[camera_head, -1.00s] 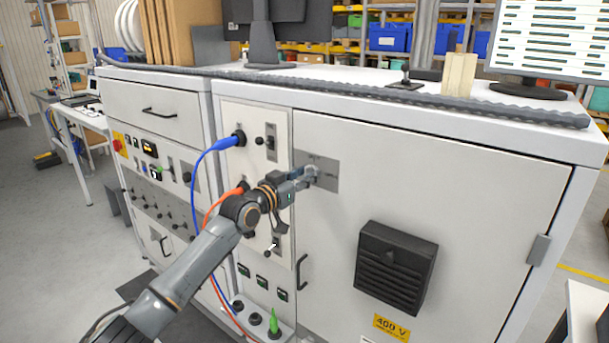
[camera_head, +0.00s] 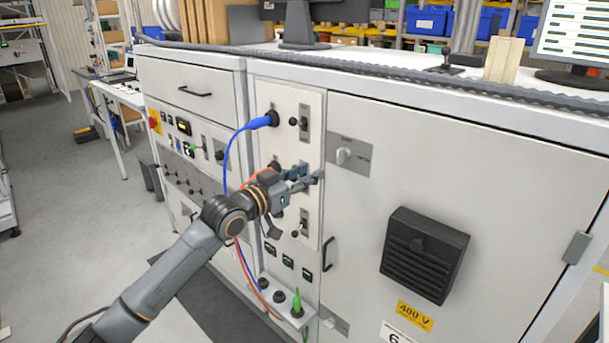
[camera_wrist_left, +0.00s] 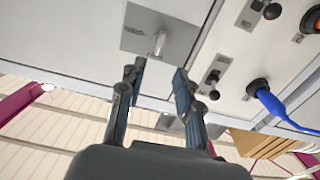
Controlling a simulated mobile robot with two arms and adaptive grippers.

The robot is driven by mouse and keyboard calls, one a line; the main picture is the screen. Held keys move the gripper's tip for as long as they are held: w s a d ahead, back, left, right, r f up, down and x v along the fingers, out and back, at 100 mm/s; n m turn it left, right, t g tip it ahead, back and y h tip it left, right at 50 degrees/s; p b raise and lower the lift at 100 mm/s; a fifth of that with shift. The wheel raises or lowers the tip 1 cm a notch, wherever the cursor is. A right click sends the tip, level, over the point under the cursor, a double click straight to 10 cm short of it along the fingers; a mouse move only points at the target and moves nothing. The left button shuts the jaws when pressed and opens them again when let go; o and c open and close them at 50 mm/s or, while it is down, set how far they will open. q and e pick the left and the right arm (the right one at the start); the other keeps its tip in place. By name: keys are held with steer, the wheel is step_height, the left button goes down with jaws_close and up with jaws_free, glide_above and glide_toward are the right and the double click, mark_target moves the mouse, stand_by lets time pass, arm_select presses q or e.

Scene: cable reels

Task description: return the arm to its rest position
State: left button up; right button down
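My left arm reaches in from the lower left in the head view. Its gripper (camera_head: 312,178) is in front of the narrow panel (camera_head: 285,105), left of the large cabinet door (camera_head: 440,165). In the left wrist view the gripper (camera_wrist_left: 158,78) has its two fingers apart with nothing between them. The knob also shows beyond the fingertips in the left wrist view (camera_wrist_left: 159,43). My right gripper is not seen.
A blue plug (camera_head: 262,122) with its cable sits in the panel's upper socket. An orange cable (camera_head: 240,190) runs behind my gripper. A black vent box (camera_head: 425,253) sticks out from the door. A green plug (camera_head: 297,303) stands on the low ledge. Floor is open at left.

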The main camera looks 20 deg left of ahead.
arm_select(q)
steer(key=shift+s, duration=0.2)
stand_by(0.3)
